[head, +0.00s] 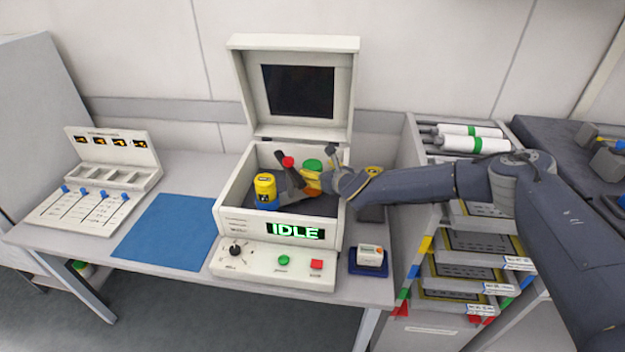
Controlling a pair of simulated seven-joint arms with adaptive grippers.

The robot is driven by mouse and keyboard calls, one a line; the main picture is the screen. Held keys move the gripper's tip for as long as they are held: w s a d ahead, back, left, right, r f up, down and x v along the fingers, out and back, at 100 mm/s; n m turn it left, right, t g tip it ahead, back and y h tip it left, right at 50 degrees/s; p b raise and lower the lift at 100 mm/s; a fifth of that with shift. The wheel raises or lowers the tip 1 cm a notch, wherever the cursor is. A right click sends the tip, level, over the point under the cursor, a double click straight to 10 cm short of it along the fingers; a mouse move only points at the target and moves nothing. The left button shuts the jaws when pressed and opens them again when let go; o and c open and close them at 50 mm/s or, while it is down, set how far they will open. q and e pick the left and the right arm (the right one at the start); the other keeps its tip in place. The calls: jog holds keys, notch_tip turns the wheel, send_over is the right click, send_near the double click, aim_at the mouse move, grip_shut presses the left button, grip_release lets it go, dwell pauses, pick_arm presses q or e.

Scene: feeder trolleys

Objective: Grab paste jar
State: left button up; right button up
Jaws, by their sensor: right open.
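A yellow jar (265,188) with a dark label stands upright inside the open machine (231,190), at the left of its well. I cannot tell whether a finger touches the jar. My left gripper is not in view.
The machine's lid (346,90) stands raised at the back. The front panel reads IDLE. A small device on a blue tray (369,262) lies right of the machine. A blue mat (168,233) lies clear at left.

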jog(key=shift+x, duration=2.2)
jog(key=c, duration=1.3)
jog(key=shift+w+r, duration=0.1)
jog(key=shift+r, duration=0.05)
jog(key=shift+c, duration=0.4)
